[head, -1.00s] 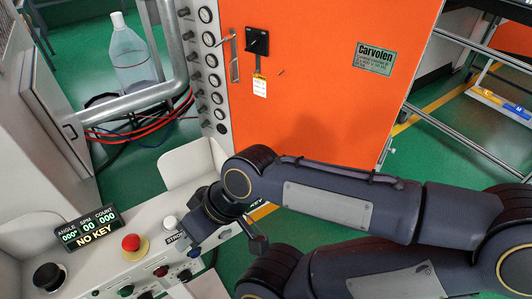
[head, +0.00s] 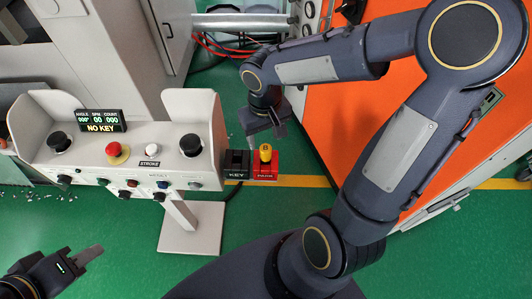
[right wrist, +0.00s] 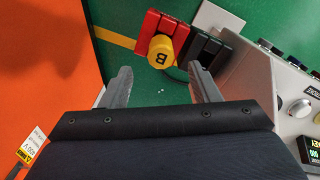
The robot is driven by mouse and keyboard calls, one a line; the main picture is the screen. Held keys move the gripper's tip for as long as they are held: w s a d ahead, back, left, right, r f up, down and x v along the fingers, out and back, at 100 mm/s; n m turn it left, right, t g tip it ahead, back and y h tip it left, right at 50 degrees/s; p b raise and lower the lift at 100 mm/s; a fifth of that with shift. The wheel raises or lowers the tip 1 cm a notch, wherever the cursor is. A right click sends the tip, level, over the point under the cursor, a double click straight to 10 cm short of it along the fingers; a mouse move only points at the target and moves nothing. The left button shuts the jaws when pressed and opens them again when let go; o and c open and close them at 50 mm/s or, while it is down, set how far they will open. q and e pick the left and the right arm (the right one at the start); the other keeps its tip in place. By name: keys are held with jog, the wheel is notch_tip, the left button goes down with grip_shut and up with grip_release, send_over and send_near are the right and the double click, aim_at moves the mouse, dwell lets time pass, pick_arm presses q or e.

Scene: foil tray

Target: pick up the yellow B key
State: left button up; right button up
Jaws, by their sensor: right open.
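The yellow B key (head: 265,153) sits upright in a red holder (head: 265,171) at the right side of the control console. In the right wrist view the yellow key (right wrist: 162,52) shows its letter B, with the red holder (right wrist: 148,30) behind it. My right gripper (head: 278,128) is just above and behind the key in the head view. In the right wrist view its two fingers (right wrist: 160,84) are spread with nothing between them, and the key lies beyond their tips. My left gripper (head: 92,255) is at the lower left, far from the key; its jaw state is unclear.
A black KEY holder (head: 237,165) stands directly left of the red one. The console (head: 125,165) with knobs and buttons is further left; its display (head: 101,121) reads NO KEY. An orange cabinet (head: 330,125) stands to the right. Green floor lies below.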

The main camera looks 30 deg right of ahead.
aim_at(266, 148)
jog(key=f, duration=0.6)
jog(key=shift+s, duration=0.35)
jog(key=shift+a+r, duration=0.1)
jog(key=c, duration=1.1)
